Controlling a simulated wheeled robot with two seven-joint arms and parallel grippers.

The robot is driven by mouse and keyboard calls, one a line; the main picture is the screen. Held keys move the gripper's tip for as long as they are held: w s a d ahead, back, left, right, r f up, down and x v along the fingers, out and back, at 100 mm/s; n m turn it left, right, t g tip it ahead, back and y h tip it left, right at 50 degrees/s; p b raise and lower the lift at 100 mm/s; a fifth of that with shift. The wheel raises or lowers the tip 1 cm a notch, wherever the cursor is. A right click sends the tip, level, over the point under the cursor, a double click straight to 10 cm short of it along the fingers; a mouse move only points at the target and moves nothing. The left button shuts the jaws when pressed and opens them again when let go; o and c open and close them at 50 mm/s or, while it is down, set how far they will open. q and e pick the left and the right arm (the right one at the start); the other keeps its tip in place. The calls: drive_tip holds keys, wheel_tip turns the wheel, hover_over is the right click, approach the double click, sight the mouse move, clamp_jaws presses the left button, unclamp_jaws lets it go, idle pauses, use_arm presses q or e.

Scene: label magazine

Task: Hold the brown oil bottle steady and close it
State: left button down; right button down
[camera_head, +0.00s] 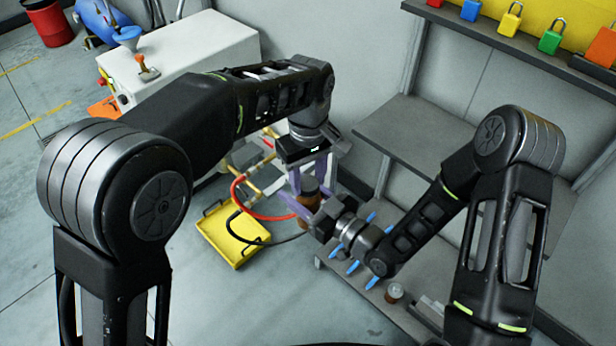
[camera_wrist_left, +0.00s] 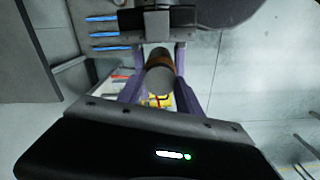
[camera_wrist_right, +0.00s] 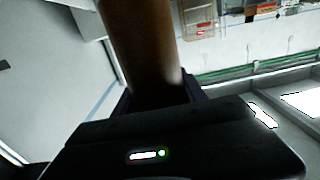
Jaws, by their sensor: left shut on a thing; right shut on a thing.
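The brown oil bottle (camera_head: 307,198) is held in the air near the middle of the head view, well above the floor. My right gripper (camera_head: 304,213) is shut on its body; the brown body fills the upper part of the right wrist view (camera_wrist_right: 143,45). A grey round cap (camera_wrist_left: 160,79) shows at the bottle's end in the left wrist view, against the brown glass (camera_wrist_left: 159,57). My left gripper (camera_head: 310,182) comes from above, its purple fingers on both sides of the cap and shut on it. The fingers hide the seam, so I cannot tell how tightly it sits.
A yellow tray (camera_head: 217,240) with red and black hoses stands on the floor to the left. A low grey bench (camera_head: 345,281) holds blue pens and a small jar (camera_head: 394,292). A grey shelf (camera_head: 420,135) and padlocks are behind. A white cabinet (camera_head: 190,60) stands back left.

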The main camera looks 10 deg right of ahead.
use_arm(q)
drive_tip(key=m, duration=1.4)
drive_tip(key=shift+m, duration=0.3)
drive_tip(key=m, duration=0.5)
drive_tip(key=shift+m, duration=0.3)
drive_tip(key=c, duration=0.8)
unclamp_jaws()
drive_tip(key=shift+r, duration=2.2)
